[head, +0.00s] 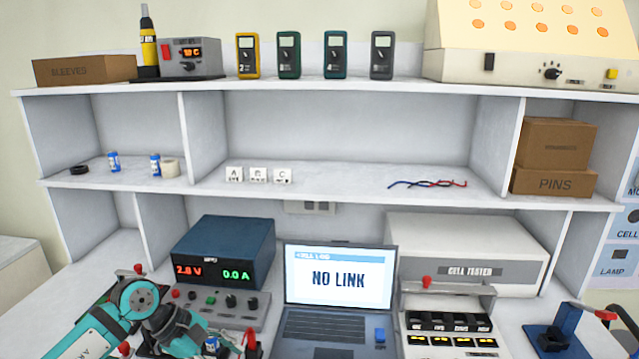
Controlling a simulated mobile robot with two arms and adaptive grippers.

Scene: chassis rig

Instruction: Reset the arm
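A teal and grey jointed arm (139,299) shows at the lower left, bent at a round grey joint. Its lower links run out of the bottom of the picture. I cannot tell whether it is a bench arm or mine. A control box (225,312) with knobs and a green button stands just right of it, under a blue power supply (226,252) reading 2.8 V and 0.0 A. A laptop (338,278) reads NO LINK. I make out neither of my grippers.
A cell tester (470,246) stands at the right, behind a switch panel (451,326) with a red-knobbed lever. A blue fixture (562,328) is at the far right. Shelves above hold meters, boxes, lettered blocks (258,174) and wires (428,184). The middle shelf is mostly clear.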

